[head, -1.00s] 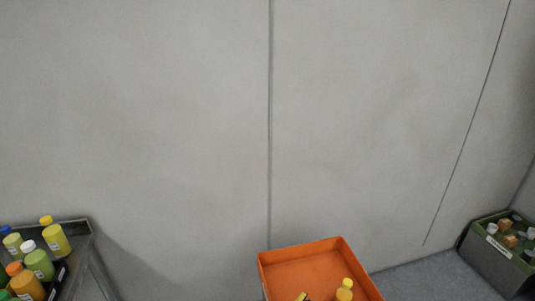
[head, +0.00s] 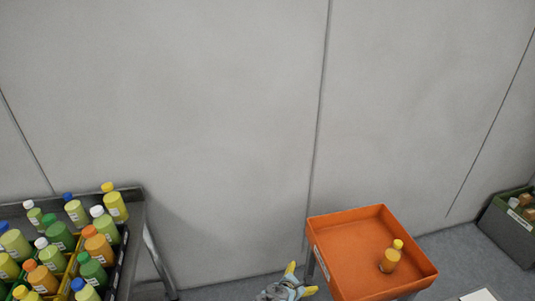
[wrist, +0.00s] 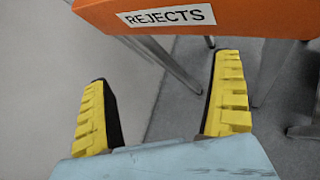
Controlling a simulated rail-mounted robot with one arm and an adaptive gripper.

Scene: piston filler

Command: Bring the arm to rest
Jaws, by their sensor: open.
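My gripper (head: 297,283) shows at the bottom edge of the head view, just left of the orange bin. In the wrist view my gripper (wrist: 163,110) has its two yellow fingers spread wide with nothing between them. Bare grey floor and wall lie behind the fingers. Most of my arm is outside the head view.
An orange bin (head: 327,262) labelled REJECTS stands on legs close to my gripper, with one yellow-orange bottle (head: 391,257) inside. Its labelled wall (wrist: 240,18) is just beyond the fingertips. A table (head: 135,215) with several bottles is at left. A grey-green crate (head: 503,233) stands at right.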

